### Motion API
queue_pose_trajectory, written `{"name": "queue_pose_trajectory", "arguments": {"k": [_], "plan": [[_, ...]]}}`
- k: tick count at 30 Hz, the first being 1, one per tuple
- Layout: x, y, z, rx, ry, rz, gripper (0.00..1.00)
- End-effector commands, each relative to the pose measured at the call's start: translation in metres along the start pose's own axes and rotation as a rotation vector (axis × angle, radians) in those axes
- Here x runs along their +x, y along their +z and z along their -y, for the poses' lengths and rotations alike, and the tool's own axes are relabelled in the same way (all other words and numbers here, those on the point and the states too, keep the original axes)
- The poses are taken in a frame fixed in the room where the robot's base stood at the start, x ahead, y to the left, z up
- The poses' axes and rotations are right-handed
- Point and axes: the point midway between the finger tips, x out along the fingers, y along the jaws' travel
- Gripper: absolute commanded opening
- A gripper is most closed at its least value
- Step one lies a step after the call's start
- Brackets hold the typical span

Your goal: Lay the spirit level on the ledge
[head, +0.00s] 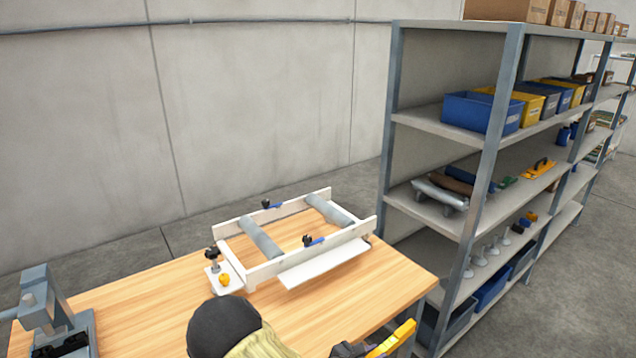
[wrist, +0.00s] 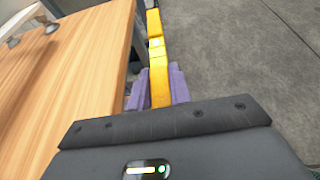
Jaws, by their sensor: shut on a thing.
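The yellow spirit level (wrist: 156,55) is between the purple fingers of my gripper (wrist: 158,88), which is shut on it. In the wrist view the level points away from my gripper, beside the table edge and over the grey floor. In the head view the level (head: 394,340) shows at the bottom, by the table's near right edge, with part of my dark gripper (head: 348,350); the rest is cut off. A white flat plate (head: 322,266), which looks like the ledge, juts from the near side of a white roller frame (head: 262,272) on the table. Nothing lies on it.
Black and blue clamps (head: 313,240) stand on the frame. A loaded shelf rack (head: 480,145) stands close at right.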

Motion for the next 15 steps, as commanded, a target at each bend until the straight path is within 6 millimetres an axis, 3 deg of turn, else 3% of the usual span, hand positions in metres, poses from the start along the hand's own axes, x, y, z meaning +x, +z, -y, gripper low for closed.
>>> {"name": "queue_pose_trajectory", "arguments": {"k": [6,15], "plan": [[0.014,-0.036,0.025,-0.008,0.003,-0.019,0.0],[0.016,-0.043,0.029,-0.002,0.004,-0.025,0.0]]}}
